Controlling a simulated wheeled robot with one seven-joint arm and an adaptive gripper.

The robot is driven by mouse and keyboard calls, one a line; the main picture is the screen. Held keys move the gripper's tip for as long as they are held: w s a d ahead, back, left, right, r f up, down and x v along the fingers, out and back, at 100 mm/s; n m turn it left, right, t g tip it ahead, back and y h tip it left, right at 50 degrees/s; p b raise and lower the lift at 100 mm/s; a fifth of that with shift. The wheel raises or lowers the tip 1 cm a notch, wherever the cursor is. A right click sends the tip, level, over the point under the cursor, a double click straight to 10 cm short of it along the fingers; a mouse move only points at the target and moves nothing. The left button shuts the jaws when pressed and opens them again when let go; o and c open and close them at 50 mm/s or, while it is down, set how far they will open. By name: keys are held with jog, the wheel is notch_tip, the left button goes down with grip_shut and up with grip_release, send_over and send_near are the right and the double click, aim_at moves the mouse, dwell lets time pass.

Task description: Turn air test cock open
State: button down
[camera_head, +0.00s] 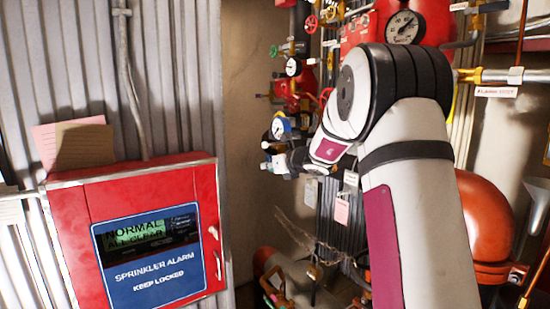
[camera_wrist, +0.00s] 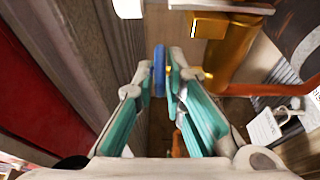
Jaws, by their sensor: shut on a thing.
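In the wrist view, a blue handle (camera_wrist: 159,72) stands edge-on between the fingertips of my gripper (camera_wrist: 163,85). My gripper is shut on it, with the teal finger pads on either side. I take this handle for the air test cock's; no label on it can be read. A gold-coloured pipe fitting (camera_wrist: 228,50) lies just to its right.
A red sprinkler alarm box (camera_head: 150,235) reading NORMAL stands at left. Gauges, including a large one (camera_head: 404,27), and red and green handwheels (camera_head: 311,24) crowd the riser above. In the wrist view, a white tag (camera_wrist: 264,132) hangs at right and a red panel (camera_wrist: 40,95) is at left.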

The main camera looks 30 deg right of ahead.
jog(key=shift+s+r+g+p, duration=0.1)
jog(key=shift+s+g+p, duration=0.1)
jog(key=shift+g+p, duration=0.7)
jog(key=shift+w+g, duration=0.15)
jog(key=shift+g, duration=0.65)
jog(key=shift+g+b, duration=1.1)
jog(key=shift+b, duration=0.1)
jog(key=shift+g+b, duration=0.35)
jog(key=shift+g, duration=0.05)
jog(key=shift+s+g, duration=0.25)
jog(key=shift+g, duration=0.05)
jog(key=shift+r, duration=0.1)
jog(key=c, duration=1.9)
grip_release()
